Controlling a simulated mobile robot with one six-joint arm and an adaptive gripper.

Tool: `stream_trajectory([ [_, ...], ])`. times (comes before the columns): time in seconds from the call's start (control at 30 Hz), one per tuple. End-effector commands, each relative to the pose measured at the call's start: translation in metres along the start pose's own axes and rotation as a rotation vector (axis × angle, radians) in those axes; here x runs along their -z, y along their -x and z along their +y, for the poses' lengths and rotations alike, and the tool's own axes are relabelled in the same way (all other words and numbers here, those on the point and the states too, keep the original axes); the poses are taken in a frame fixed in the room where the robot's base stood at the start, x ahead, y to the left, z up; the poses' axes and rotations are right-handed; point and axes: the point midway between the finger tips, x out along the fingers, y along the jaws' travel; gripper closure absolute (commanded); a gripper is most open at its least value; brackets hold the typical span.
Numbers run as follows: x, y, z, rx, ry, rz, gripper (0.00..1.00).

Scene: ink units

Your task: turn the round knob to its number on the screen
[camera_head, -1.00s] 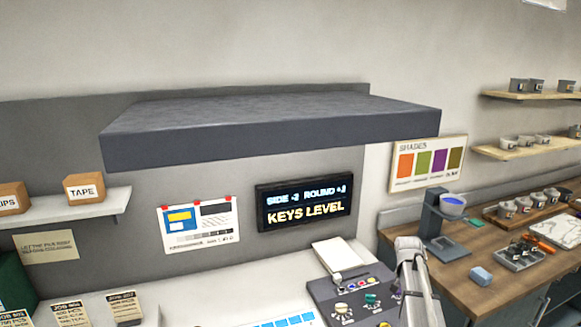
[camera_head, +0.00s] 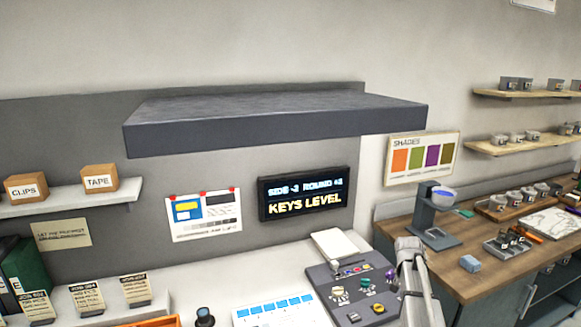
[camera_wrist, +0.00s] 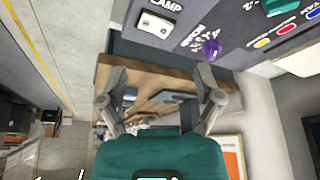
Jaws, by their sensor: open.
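The dark screen (camera_head: 303,194) on the back wall reads "SIDE", "ROUND" and "KEYS LEVEL"; the small numbers are blurred, ROUND perhaps +1. The grey control panel (camera_head: 327,277) on the white desk carries several small coloured controls. A purple knob (camera_head: 390,275) is at its right side, close to my arm. In the wrist view the purple knob (camera_wrist: 210,48) stands on the panel beside small lettering too blurred to read surely.
A dark grey shelf (camera_head: 280,124) overhangs the desk. A white pad (camera_head: 335,243) lies behind the panel and a blue-keyed board (camera_head: 275,310) is to its left. A wooden bench (camera_head: 480,285) stands at the right. A white LAMP switch (camera_wrist: 155,25) shows in the wrist view.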

Motion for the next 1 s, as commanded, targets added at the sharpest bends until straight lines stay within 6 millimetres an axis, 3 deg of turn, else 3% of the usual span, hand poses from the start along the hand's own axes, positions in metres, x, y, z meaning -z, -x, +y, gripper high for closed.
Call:
stream_trajectory([
  [0.27, -0.036, 0.001, -0.007, 0.009, 0.06, -0.034, 0.16],
  [0.57, -0.101, 0.003, -0.015, 0.026, 0.175, -0.098, 0.16],
  [0.77, -0.177, 0.006, -0.018, 0.05, 0.312, -0.172, 0.16],
  [0.9, -0.251, 0.01, -0.016, 0.079, 0.456, -0.248, 0.16],
  [1.0, -0.296, 0.015, -0.012, 0.101, 0.552, -0.297, 0.16],
])
